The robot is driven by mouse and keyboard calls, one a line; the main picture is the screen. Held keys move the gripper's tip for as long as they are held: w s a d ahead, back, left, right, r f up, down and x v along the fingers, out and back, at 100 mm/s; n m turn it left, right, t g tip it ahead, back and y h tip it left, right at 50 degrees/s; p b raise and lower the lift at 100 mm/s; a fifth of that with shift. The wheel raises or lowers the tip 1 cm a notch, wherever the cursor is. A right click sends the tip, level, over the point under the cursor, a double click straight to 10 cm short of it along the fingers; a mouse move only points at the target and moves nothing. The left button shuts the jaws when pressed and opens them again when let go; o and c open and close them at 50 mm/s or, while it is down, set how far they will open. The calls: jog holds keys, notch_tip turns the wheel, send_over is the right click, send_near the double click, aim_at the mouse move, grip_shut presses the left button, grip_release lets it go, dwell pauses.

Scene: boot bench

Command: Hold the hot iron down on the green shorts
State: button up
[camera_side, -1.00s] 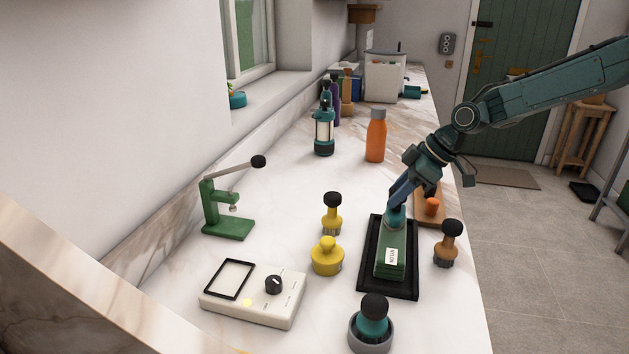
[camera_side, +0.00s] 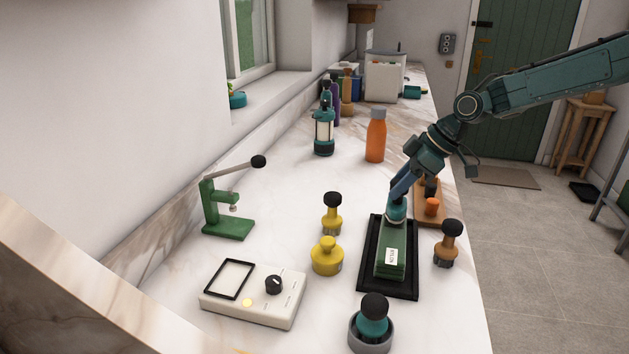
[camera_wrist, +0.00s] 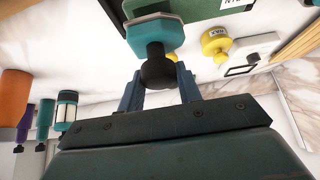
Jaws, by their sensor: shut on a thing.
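The green shorts (camera_side: 392,249) are a folded green block with a white label, lying on a black tray (camera_side: 373,285) near the counter's right edge. The iron (camera_side: 396,208) is a small teal piece with a black knob, at the far end of the shorts. My gripper (camera_side: 401,187) is shut on the iron's knob (camera_wrist: 157,74) from above. The wrist view shows the teal iron (camera_wrist: 155,36) beyond the fingers, beside the green shorts (camera_wrist: 200,10). The iron's underside is hidden, so I cannot tell whether it touches the cloth.
A brown-handled tool (camera_side: 448,245) stands right of the tray, and a teal one in a grey ring (camera_side: 371,330) in front. Yellow tools (camera_side: 327,256) stand left. A wooden board (camera_side: 430,215) is behind. A white control box (camera_side: 253,296) and green press (camera_side: 228,210) are further left.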

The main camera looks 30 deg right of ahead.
jog(key=shift+r, duration=3)
